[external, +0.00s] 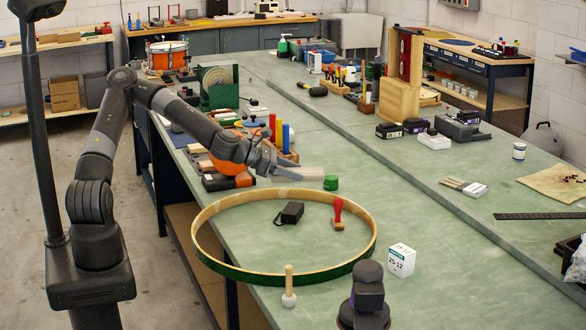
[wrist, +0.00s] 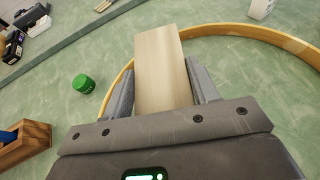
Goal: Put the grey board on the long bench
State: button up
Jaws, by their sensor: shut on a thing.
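My gripper (external: 272,167) is shut on a flat board (external: 303,173), which sticks out ahead of the fingers over the long green bench (external: 432,245). In the wrist view the board (wrist: 160,65) sits between the two grey fingers (wrist: 163,88) and looks pale beige with wood grain; in the external view it looks greyish. I cannot tell for certain whether it touches the bench top. It is beyond the far rim of the large wooden hoop (external: 205,255) in the external view.
A green jar (external: 331,183) stands close to the board's tip. Inside the hoop are a black case (external: 290,213) and a red-handled stamp (external: 338,212). A white box (external: 401,260) and a mallet (external: 289,288) are nearby.

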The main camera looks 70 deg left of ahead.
jog(key=w+d+f+m+h, duration=0.2)
jog(key=w+d, duration=0.5)
jog(key=d, duration=0.5)
jog(key=m+g+h, duration=0.3)
send_over(394, 291)
notch_tip(394, 291, down, 8)
jog(key=shift+a+r, duration=0.1)
jog(key=shift+f, duration=2.4)
jog(key=o, duration=0.6)
jog(key=shift+f, duration=0.15)
jog(key=shift+o, duration=1.1)
